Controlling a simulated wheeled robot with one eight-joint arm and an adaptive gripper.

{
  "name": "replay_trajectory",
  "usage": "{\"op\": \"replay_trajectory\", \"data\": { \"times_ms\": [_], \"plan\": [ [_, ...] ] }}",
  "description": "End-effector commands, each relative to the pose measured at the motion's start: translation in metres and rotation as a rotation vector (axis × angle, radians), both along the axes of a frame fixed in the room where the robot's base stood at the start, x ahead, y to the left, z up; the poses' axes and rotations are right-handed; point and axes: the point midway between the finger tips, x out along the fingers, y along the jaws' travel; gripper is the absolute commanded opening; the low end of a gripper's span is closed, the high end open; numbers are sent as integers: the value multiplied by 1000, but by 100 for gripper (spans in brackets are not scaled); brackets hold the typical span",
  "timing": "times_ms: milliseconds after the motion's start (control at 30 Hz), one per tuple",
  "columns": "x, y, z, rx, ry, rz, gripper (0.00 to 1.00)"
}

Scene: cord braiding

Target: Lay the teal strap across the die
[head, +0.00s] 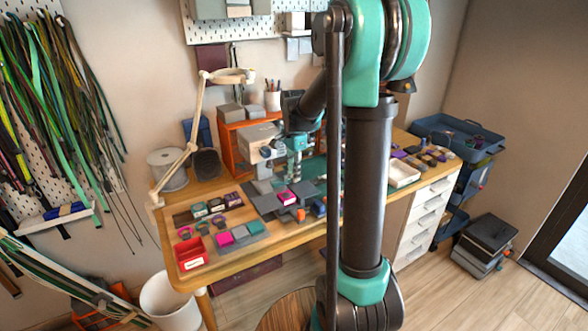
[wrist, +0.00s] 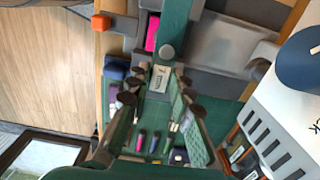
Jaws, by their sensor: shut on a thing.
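My gripper (head: 296,168) is over the middle of the workbench, low above a group of dark grey blocks. It also shows in the wrist view (wrist: 160,82), with a finger on each side of a small pale labelled piece. It is shut on what looks like the teal strap (wrist: 180,25), a dark teal band running from the top edge toward the fingers. The grip point is partly hidden. A round grey knob sits by the band's near end. The die is not clearly identifiable; grey blocks with a pink piece (head: 289,197) lie just below my gripper.
An orange block (head: 301,215) stands at the bench's front. A grey and white machine (head: 262,142) is close on the left. A red bin (head: 191,254) sits at front left, a white tray (head: 403,173) at right. My arm hides part of the bench.

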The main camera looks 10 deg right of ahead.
Motion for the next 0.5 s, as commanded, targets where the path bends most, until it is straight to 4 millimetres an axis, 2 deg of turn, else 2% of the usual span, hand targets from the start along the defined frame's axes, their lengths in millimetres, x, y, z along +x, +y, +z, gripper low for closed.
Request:
{"op": "replay_trajectory", "data": {
  "times_ms": [500],
  "plan": [
    [0, 0, -43, 0, 0, 1, 5]
  ]
}}
